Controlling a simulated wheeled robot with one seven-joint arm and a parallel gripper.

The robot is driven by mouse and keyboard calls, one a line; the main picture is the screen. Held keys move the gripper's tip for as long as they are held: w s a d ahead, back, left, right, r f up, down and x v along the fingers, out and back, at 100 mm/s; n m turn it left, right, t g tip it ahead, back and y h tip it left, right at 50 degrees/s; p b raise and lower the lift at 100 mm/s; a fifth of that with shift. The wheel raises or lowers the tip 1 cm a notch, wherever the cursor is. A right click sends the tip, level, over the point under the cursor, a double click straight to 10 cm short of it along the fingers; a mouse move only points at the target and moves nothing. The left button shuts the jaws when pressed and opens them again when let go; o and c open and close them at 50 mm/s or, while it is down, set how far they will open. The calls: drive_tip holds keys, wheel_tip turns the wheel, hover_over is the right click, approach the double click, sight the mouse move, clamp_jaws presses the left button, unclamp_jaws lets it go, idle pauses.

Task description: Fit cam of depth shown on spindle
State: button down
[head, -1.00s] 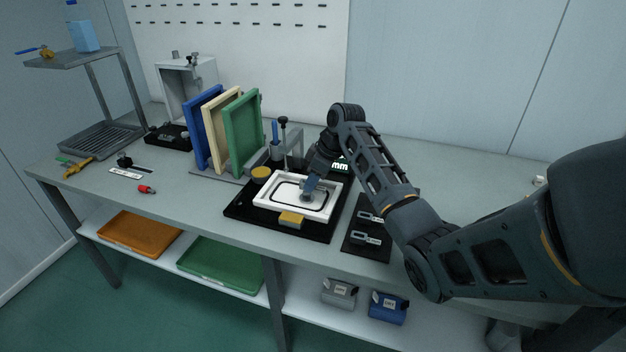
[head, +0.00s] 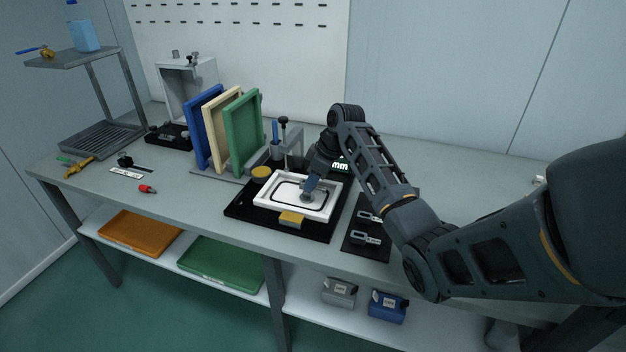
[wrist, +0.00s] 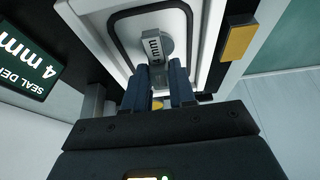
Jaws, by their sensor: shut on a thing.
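A white panel (head: 268,194) with a black seal loop lies in a black fixture (head: 240,214) on the bench. My gripper (wrist: 160,95) is shut on a grey cam (wrist: 154,48) marked "mm"; its digit is not clear. In the wrist view the cam is over a round grey spindle part inside the seal loop; I cannot tell whether it is fully seated. In the head view my gripper (head: 308,192) is low over the panel's right half. A dark display (wrist: 28,62) reads "4 mm". Two more cams (head: 368,238) lie on a black tray right of the fixture.
Yellow pads (head: 291,219) flank the panel. Blue, cream and green panels (head: 243,135) stand in a rack behind left. A grey stand with a black-knobbed rod (head: 284,130) is close behind the fixture. The bench front left is mostly clear, with a small red item (head: 148,189).

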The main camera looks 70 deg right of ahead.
sight(324, 189)
drive_tip(key=shift+f+b, duration=0.55)
drive_tip(key=shift+f, duration=1)
idle(0.4)
drive_tip(key=c, duration=0.8)
unclamp_jaws()
drive_tip(key=shift+c, duration=0.2)
drive_tip(key=shift+b+v, duration=0.35)
drive_tip(key=shift+v, duration=3.55)
drive_tip(key=shift+a, duration=0.15)
